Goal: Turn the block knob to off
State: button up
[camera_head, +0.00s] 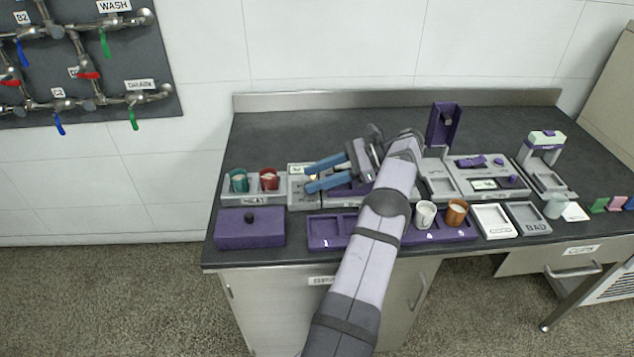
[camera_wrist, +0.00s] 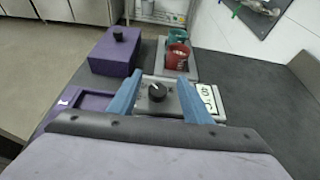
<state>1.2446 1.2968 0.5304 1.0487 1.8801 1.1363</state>
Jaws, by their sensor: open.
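The block knob (camera_wrist: 157,92) is a small round black knob with a white pointer mark on a light grey panel (camera_wrist: 174,109). In the wrist view it shows between the two blue fingers, a little beyond my gripper (camera_wrist: 160,77). A white display label (camera_wrist: 207,98) sits on the panel to its right; its text is too small to read surely. In the head view my gripper (camera_head: 309,178) is open over that panel, its fingers pointing left and largely hiding the knob. I cannot tell whether the fingers touch it. A grey block (camera_head: 254,196) marked HEAT adjoins the panel.
Green (camera_head: 238,180) and red (camera_head: 269,179) cups stand in the block. A purple box (camera_head: 250,232) with a black lid knob sits in front. Bare counter lies behind the block.

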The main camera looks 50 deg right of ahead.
notch_tip(320, 180, up, 8)
jog(key=shift+p, duration=0.45)
jog(key=s+d+r+m+t+h, duration=0.1)
jog(key=s+d+r+m, duration=0.1)
jog(key=s+r, duration=0.4)
jog(key=f+m+h, duration=0.1)
jog(key=f, duration=0.3)
jog(key=f+m+t+h, duration=0.1)
jog(key=f, duration=0.3)
jog(key=f+m+t+h+b, duration=0.1)
jog(key=f, duration=0.4)
jog(key=shift+s+a, duration=0.3)
jog(key=shift+s, duration=0.05)
jog(key=shift+d+f, duration=0.15)
jog(key=shift+d, duration=0.15)
jog(key=shift+n, duration=0.3)
jog(key=shift+w, duration=0.1)
